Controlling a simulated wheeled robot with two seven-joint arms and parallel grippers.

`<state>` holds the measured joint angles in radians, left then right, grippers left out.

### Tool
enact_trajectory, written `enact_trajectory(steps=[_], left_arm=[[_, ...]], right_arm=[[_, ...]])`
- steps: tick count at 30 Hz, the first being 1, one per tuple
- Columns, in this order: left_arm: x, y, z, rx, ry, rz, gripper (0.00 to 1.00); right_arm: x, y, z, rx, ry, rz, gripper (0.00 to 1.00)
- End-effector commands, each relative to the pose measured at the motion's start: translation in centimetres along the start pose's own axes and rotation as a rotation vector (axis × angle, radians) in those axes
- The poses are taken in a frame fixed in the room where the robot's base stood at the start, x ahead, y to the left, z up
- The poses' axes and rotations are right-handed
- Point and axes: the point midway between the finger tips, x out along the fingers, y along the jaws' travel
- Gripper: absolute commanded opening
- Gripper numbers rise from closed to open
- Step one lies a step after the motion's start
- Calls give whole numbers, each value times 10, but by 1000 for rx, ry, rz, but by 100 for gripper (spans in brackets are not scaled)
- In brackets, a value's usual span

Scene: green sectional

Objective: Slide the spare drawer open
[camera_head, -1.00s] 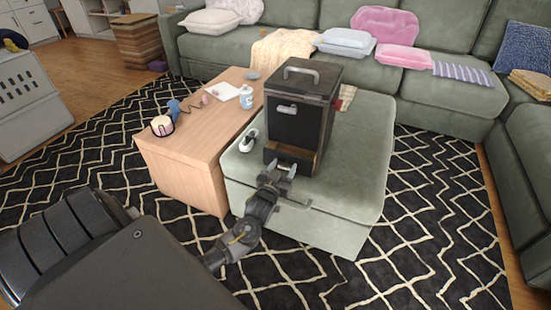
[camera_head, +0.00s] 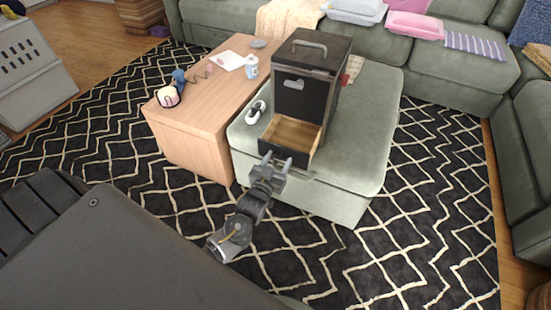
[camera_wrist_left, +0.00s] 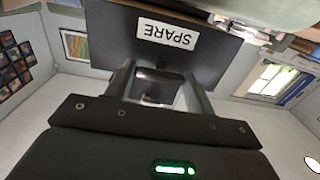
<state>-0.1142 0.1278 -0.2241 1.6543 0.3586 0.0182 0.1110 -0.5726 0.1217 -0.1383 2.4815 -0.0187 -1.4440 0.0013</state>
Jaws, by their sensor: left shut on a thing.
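The dark cabinet (camera_head: 343,62) stands on the green ottoman. Its lower drawer (camera_head: 291,133) is slid out toward me, and its bare wooden inside shows empty. In the left wrist view, the dark drawer front (camera_wrist_left: 105,38) carries a white SPARE label (camera_wrist_left: 167,33), which appears upside down. My left gripper (camera_head: 276,160) is at the drawer front, shut on its handle (camera_wrist_left: 157,88); the fingers partly hide the handle. My right gripper is not in view.
The green ottoman (camera_head: 365,125) stands beside a wooden table (camera_head: 190,140) at its left. A white and black object (camera_head: 256,112) lies left of the cabinet. A bottle (camera_head: 251,67) stands on the table. Patterned rug (camera_head: 430,200) lies open in front and right.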

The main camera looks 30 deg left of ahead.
Motion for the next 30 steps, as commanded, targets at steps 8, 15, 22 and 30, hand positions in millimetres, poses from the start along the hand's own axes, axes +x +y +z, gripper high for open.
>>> enact_trajectory(steps=[8, 15, 22, 30], left_arm=[[0, 0, 0, -1, -1, -1, 76], [-1, -1, 0, -1, 0, -1, 76], [-25, -1, 0, -2, -4, -1, 76], [-79, 0, 0, -2, -3, -1, 76]], right_arm=[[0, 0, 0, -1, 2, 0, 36], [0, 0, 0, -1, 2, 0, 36], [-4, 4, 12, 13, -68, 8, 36], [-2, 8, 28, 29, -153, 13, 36]])
